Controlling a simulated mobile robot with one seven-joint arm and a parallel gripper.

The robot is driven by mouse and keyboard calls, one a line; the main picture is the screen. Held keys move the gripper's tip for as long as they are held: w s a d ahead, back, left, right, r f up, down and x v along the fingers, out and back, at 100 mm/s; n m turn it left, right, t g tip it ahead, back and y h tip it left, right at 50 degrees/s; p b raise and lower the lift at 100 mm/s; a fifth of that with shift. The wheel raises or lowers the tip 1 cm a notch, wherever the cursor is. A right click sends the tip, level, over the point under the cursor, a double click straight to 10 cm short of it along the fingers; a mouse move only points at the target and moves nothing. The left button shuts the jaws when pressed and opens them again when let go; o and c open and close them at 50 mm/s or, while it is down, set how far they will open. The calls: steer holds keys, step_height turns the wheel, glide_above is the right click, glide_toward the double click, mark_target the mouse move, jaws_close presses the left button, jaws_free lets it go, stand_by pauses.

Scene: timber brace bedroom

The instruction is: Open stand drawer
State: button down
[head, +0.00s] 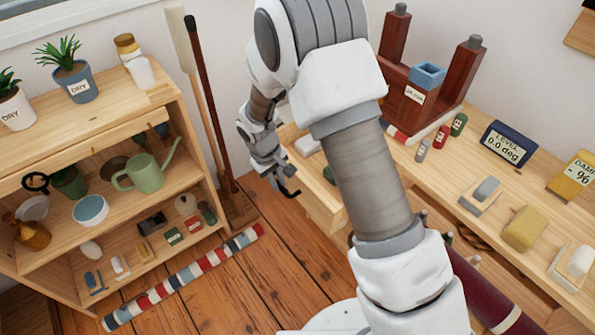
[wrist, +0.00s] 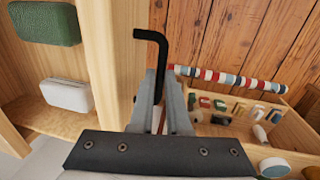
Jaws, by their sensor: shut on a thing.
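The stand (head: 480,165) is a light wooden bench on the right in the head view. Its drawer (head: 322,200) sticks out at the stand's left end, partly hidden by my arm. In the wrist view, the drawer's front board (wrist: 106,60) is on the left, with a green block (wrist: 45,22) and a white block (wrist: 66,95) behind it. A black bent handle (wrist: 150,36) stands beside the board, and my gripper (wrist: 160,85) is shut on it. The exact contact is hidden between the fingers. My gripper also shows in the head view (head: 284,187), beside the drawer front.
A shelf unit (head: 205,195) with plants, a watering can and small goods stands left. A striped roll (head: 185,277) lies along its base. Bare wooden floor (head: 265,265) lies between shelf and stand.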

steer(key=shift+s+a, duration=0.7)
steer(key=shift+a, duration=0.2)
steer(key=shift+s+a, duration=0.7)
steer(key=shift+a, duration=0.2)
steer(key=c, duration=0.9)
jaws_free()
steer(key=shift+w, duration=0.1)
steer(key=shift+d, duration=0.1)
steer(key=a+r+p, duration=0.1)
steer(key=r, duration=0.4)
steer(key=s+r+p, duration=0.1)
steer(key=r, duration=0.5)
steer(key=s+a+r+p, duration=0.1)
steer(key=r, duration=0.5)
steer(key=shift+a+r, duration=0.1)
steer(key=shift+a, duration=0.2)
steer(key=shift+w, duration=0.1)
